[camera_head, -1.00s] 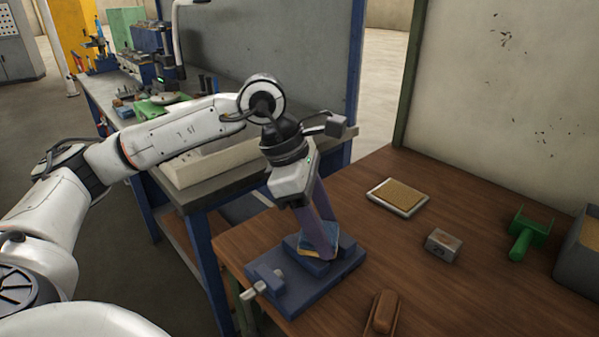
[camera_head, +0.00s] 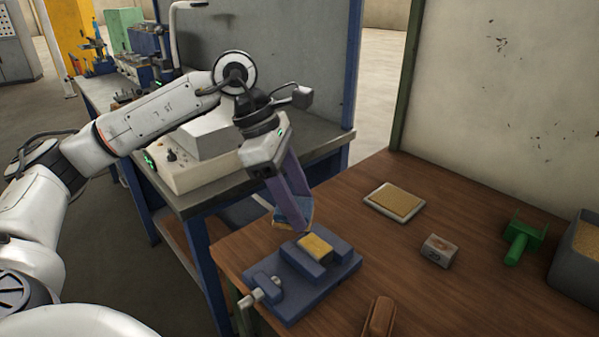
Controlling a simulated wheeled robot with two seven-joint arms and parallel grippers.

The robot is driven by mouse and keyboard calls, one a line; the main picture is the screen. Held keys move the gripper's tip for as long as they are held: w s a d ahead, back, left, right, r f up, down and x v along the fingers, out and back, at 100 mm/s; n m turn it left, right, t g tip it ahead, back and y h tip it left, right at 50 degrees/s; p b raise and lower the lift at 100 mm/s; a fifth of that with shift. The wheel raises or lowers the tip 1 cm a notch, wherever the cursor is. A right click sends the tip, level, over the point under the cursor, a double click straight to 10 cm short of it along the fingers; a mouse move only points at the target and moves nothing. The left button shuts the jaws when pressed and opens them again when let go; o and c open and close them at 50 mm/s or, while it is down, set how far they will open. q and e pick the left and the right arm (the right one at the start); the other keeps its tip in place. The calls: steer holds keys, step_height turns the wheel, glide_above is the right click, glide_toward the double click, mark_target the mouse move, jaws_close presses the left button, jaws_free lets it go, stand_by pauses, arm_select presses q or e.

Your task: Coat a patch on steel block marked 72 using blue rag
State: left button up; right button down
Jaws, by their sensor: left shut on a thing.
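My left gripper (camera_head: 298,228) is shut on a blue rag (camera_head: 291,213), which hangs between and below the fingers. It is in the air just above and left of a blue vise (camera_head: 292,297). A block with a yellowish top face (camera_head: 316,245) sits in the vise jaws, apart from the rag. A loose grey steel block (camera_head: 439,251) lies on the wooden table to the right; it has a dark mark on its front that I cannot read clearly. No number shows on the block in the vise. My right gripper is not in view.
A shallow tray with a tan pad (camera_head: 394,202) lies behind the vise. A green tool (camera_head: 523,240), a grey bin (camera_head: 573,262) and a brown brush-like thing (camera_head: 379,317) stand on the wooden table (camera_head: 355,260). A grey workbench (camera_head: 215,195) adjoins at the left.

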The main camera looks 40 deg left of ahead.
arm_select(q)
steer(key=shift+r+p, duration=1.25)
steer(key=shift+r, duration=0.8)
